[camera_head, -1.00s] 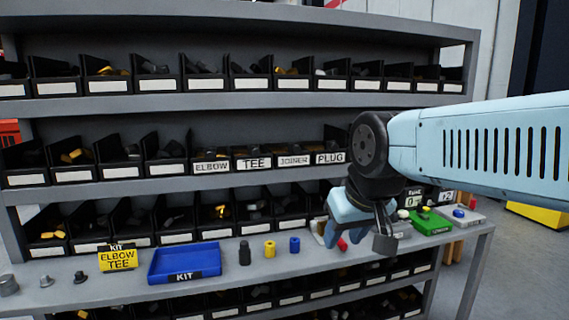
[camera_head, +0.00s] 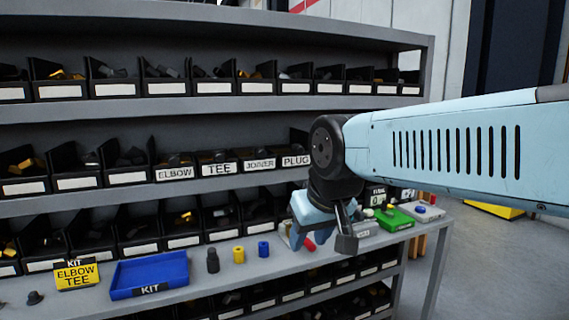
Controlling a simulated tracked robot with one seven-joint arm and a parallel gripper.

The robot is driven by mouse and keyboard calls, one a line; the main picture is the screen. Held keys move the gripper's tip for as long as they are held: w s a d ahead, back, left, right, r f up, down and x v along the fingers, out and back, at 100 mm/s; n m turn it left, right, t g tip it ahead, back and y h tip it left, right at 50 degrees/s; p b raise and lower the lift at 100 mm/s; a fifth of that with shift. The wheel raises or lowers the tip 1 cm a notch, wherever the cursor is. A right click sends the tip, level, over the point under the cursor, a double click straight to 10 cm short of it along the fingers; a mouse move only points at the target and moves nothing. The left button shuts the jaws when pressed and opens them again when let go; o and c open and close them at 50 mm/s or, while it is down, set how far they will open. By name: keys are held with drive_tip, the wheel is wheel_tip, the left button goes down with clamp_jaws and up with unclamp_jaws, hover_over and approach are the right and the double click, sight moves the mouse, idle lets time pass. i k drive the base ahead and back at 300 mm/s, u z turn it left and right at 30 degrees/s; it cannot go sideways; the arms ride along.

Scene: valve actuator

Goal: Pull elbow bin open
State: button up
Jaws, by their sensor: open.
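The elbow bin (camera_head: 175,172) is a black bin with a white "ELBOW" label on the middle shelf. It sits in line with the TEE bin (camera_head: 219,168), the JOINER bin (camera_head: 259,163) and the PLUG bin (camera_head: 296,161). Its front looks level with those beside it. My gripper (camera_head: 325,246) hangs below my light blue arm, to the right of and lower than the elbow bin, in front of the bench. It is apart from the bin and appears open and empty. My wrist hides part of the shelf right of the PLUG bin.
A blue kit tray (camera_head: 150,268) and a yellow sign (camera_head: 76,274) reading "KIT ELBOW TEE" stand on the bench. Black, yellow and blue fittings stand beside the tray. A green tray (camera_head: 394,219) is at the right end. Other black bins fill the shelves above and below.

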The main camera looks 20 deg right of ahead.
sight(175, 161)
drive_tip(key=u, duration=0.05)
drive_tip(key=k, duration=0.5)
drive_tip(key=z, duration=0.2)
drive_tip(key=i, duration=0.1)
drive_tip(key=u, duration=2.1)
drive_tip(key=i, duration=0.95)
drive_tip(key=z, duration=1.95)
